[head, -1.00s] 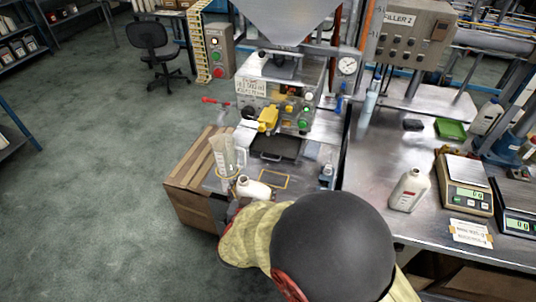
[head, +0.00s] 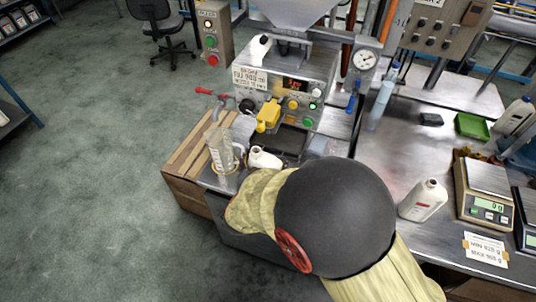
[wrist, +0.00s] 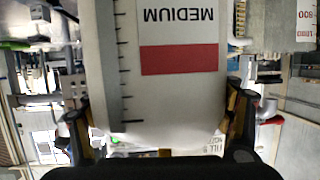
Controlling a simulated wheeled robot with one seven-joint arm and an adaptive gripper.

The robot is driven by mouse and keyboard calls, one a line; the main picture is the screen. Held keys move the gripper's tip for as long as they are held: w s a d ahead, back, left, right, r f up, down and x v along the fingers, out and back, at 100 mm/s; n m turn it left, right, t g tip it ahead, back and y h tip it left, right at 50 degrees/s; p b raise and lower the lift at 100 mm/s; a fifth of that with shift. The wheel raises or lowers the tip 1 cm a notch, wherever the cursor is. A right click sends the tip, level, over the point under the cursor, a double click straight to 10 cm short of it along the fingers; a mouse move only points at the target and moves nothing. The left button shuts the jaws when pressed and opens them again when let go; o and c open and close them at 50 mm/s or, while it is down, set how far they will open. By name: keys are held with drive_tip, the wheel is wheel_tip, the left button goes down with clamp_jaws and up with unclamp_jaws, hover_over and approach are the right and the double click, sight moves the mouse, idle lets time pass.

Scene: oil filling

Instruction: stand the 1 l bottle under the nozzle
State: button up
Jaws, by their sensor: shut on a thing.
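A white bottle (head: 265,158) is in my gripper, in front of the filling machine (head: 285,85). In the wrist view the bottle (wrist: 165,100) fills the middle, with a red and white label reading MEDIUM upside down and a graduated strip. My gripper (wrist: 160,125) has one finger on each side of it. In the head view the bottle leans, and my arm hides its lower part and the gripper. A yellow part (head: 268,115) juts from the machine front just behind the bottle. I cannot clearly make out the nozzle tip.
A clear measuring jug (head: 222,152) stands close left of the bottle. A dark tray (head: 290,140) lies under the machine front. Another white bottle (head: 423,200) and a scale (head: 484,195) stand on the right bench. A red-handled lever (head: 205,91) sticks out left.

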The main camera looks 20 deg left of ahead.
drive_tip(key=f+b+x, duration=0.1)
drive_tip(key=b+x, duration=0.5)
drive_tip(key=x, duration=0.5)
drive_tip(key=shift+d, duration=0.5)
idle(0.3)
drive_tip(key=shift+f, duration=0.1)
drive_tip(key=o, duration=1.4)
